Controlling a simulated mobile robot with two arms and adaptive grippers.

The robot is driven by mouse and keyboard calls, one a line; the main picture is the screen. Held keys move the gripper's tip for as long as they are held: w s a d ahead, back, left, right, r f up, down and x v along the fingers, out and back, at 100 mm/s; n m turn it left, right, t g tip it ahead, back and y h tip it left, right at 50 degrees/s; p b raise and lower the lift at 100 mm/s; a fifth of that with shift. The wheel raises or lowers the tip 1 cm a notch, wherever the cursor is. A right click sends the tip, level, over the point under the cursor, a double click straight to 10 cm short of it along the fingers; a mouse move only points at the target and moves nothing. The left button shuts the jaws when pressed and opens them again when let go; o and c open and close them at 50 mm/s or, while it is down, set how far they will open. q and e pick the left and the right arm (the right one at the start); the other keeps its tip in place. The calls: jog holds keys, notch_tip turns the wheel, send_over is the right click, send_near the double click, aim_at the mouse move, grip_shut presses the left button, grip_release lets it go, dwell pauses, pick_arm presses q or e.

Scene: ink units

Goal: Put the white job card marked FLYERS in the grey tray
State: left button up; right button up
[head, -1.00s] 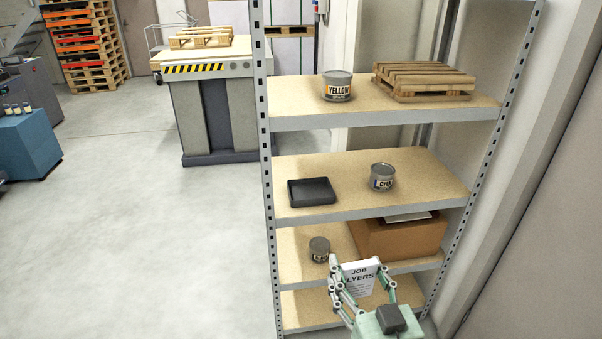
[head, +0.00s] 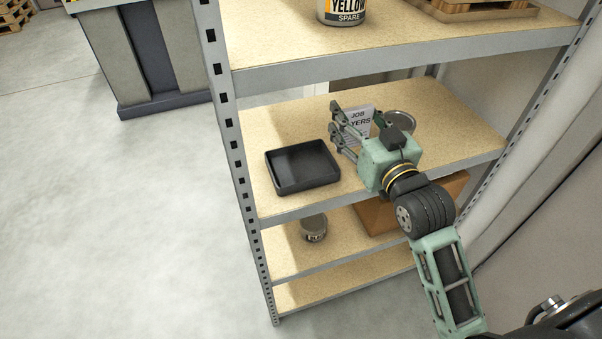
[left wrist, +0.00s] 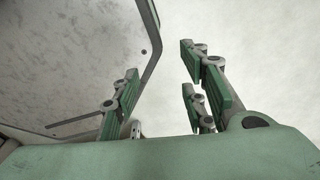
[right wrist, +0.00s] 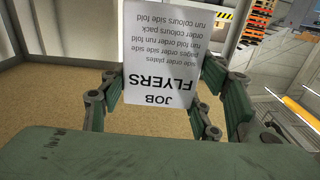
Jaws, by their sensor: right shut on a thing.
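The white job card (head: 359,122) marked FLYERS stands upright between the fingers of my right gripper (head: 358,127), which is shut on it. In the right wrist view the card (right wrist: 160,60) appears upside down, with its printed face toward the camera. The dark grey tray (head: 272,172) lies empty on the middle shelf, left of the card and gripper and apart from them. The card's lower edge is hidden by the gripper in the head view. My left gripper (left wrist: 165,95) is open and empty in the left wrist view, and does not show in the head view.
A grey tin (head: 405,118) stands on the middle shelf (head: 270,125), partly hidden behind my right gripper. Below are another tin (head: 314,230) and a cardboard box (head: 375,214). Perforated uprights frame the rack.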

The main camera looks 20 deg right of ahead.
jog(key=shift+w+a+f, duration=0.2)
jog(key=shift+w+a, duration=0.05)
jog(key=shift+a, duration=0.1)
jog(key=w+a+f, duration=0.1)
jog(key=a+f, duration=0.2)
jog(key=w+a+f, duration=0.2)
jog(key=a+f, duration=0.1)
jog(key=w+a+f, duration=0.2)
jog(key=a+f, duration=0.1)
jog(key=f, duration=0.1)
jog(key=shift+w+p, duration=0.15)
jog(key=shift+p, duration=0.25)
pick_arm(q)
jog(key=shift+s+r, duration=0.25)
jog(key=shift+s, duration=0.35)
jog(key=shift+s, duration=0.1)
pick_arm(e)
jog(key=shift+f, duration=0.15)
